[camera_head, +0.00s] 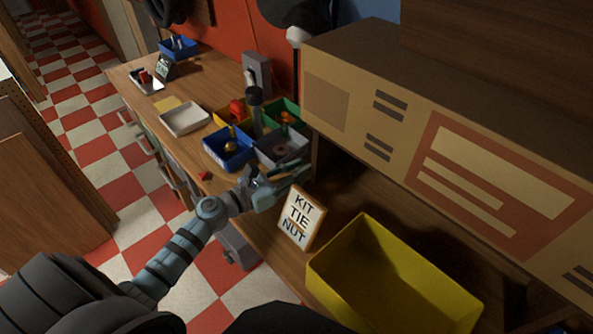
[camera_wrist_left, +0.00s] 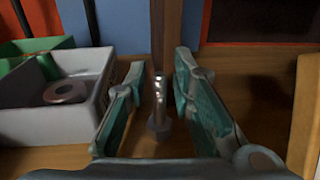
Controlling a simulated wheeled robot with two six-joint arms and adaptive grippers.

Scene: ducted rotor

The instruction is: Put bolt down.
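My left gripper (camera_head: 290,174) is low over the workbench, in front of the grey bin and beside the kit sign. In the left wrist view my left gripper (camera_wrist_left: 160,85) is open, with a green-padded finger on each side of a metal bolt (camera_wrist_left: 158,98). The bolt is upright with its wide head at the bottom, and it seems to stand on the wooden bench top (camera_wrist_left: 255,92). A gap shows between the bolt and each finger. In the head view the bolt cannot be made out. My right gripper is not in view.
The grey bin (camera_head: 292,147) holds a metal ring; blue (camera_head: 215,153) and green bins adjoin it. The "KIT TIE NUT" sign (camera_head: 300,217) and yellow box (camera_head: 345,258) stand nearer. A large cardboard box (camera_head: 365,110) overhangs the right. A white tray (camera_head: 183,119) lies farther left.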

